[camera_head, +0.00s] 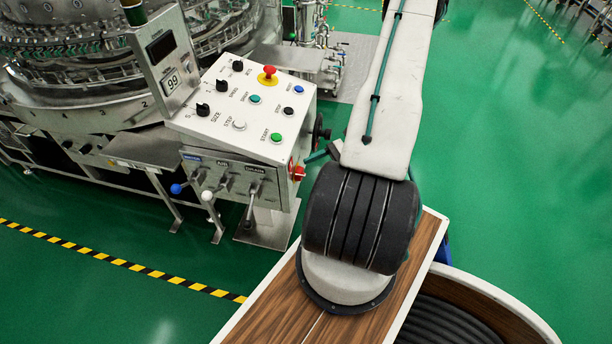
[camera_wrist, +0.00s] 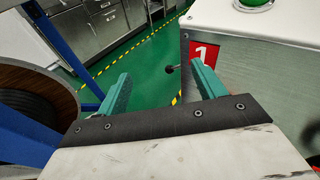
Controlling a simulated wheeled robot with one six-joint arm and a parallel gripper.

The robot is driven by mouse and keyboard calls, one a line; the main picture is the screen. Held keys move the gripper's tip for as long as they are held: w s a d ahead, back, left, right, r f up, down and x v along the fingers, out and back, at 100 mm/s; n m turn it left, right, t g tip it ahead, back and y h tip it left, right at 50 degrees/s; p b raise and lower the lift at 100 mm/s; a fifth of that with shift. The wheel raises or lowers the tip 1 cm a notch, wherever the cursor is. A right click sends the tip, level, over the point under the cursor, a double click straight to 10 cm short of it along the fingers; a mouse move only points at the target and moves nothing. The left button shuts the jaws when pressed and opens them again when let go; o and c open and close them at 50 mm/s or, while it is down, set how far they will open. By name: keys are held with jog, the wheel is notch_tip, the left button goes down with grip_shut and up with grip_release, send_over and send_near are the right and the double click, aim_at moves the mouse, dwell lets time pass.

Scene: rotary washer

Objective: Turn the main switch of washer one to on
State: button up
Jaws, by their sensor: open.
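The washer's control box (camera_head: 235,110) stands left of my arm in the head view, with a sloped panel of knobs and buttons on top. A red part (camera_head: 296,171), probably the main switch, sits at its lower right corner. In the wrist view, a red plate with a white 1 (camera_wrist: 206,53) shows on the box's metal side, just beyond the right finger. My gripper (camera_wrist: 158,66) is open and empty, its teal fingers apart, the right one close to the box side. In the head view, my arm mostly hides the gripper. I cannot make out the switch handle in the wrist view.
A black handwheel (camera_head: 319,131) sticks out from the box's right side. Levers with blue and white balls (camera_head: 207,196) stand on its front. A green button (camera_wrist: 256,3) tops the box. A wooden curved counter (camera_wrist: 30,105) and blue posts are at the wrist view's left. Green floor is open right.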

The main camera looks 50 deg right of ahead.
aim_at(301, 174)
jog(key=w+d+f+m+t+h, duration=0.1)
jog(key=d+f+m+t+h, duration=0.25)
jog(key=f, duration=0.25)
jog(key=d+f+m+t+h, duration=0.3)
jog(key=f+m+t, duration=0.2)
jog(key=f, duration=0.2)
jog(key=x, duration=0.7)
jog(key=shift+d+r, duration=0.15)
jog(key=shift+d, duration=0.05)
jog(key=shift+w, duration=0.1)
jog(key=c, duration=1)
